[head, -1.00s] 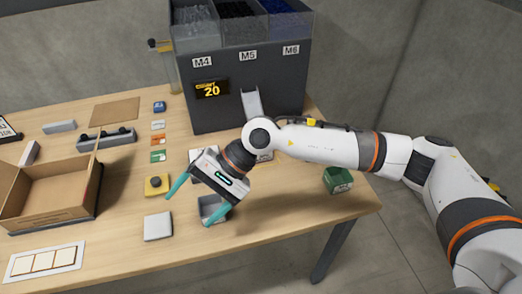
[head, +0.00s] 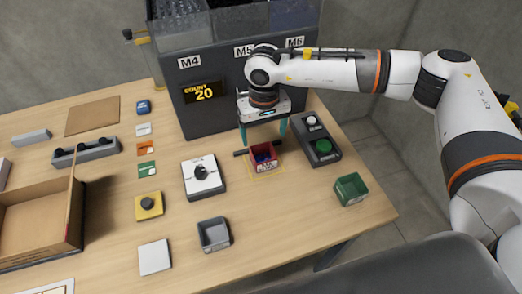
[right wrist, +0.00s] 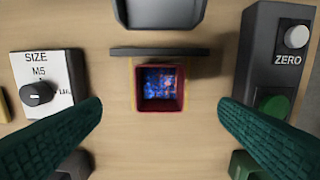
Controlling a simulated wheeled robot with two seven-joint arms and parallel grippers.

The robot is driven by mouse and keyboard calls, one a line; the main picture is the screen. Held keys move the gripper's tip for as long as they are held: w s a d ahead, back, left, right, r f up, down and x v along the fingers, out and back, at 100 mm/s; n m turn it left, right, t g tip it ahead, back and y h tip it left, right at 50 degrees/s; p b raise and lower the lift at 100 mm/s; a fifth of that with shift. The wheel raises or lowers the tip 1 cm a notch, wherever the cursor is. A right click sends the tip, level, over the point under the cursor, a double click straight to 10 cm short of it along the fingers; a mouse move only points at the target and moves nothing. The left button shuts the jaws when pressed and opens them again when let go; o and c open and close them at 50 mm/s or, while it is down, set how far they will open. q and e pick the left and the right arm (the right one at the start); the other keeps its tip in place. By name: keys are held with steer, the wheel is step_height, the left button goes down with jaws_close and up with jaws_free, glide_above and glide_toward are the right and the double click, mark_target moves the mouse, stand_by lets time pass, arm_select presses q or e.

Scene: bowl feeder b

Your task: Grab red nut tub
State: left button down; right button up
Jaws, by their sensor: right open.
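The red nut tub (head: 264,158) stands on a yellow-outlined spot on the table below the feeder. In the right wrist view the red tub (right wrist: 160,88) is near the middle, with blue and reddish pieces inside. My right gripper (head: 264,138) is open above the tub. Its two teal fingers show in the right wrist view (right wrist: 160,120), apart on either side of the tub and not touching it. My left gripper is not in view.
The feeder (head: 215,100) reads 20 and stands behind the tub, with a dark bar (right wrist: 160,52) between. A size-knob box (head: 203,177) is left; a button box (head: 318,140) is right. A grey tub (head: 214,234) and a green tub (head: 351,189) stand nearer the front.

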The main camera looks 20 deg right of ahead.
mark_target(263, 154)
steer(key=f, duration=0.2)
steer(key=f+p, duration=0.1)
steer(key=f, duration=0.1)
steer(key=shift+s, duration=0.2)
steer(key=shift+w+f, duration=0.1)
steer(key=shift+f, duration=0.4)
step_height(263, 154, down, 4)
steer(key=shift+w+f+p, duration=0.15)
steer(key=shift+f+p, duration=0.1)
steer(key=shift+p, duration=0.8)
steer(key=shift+f, duration=0.15)
steer(key=c, duration=1.1)
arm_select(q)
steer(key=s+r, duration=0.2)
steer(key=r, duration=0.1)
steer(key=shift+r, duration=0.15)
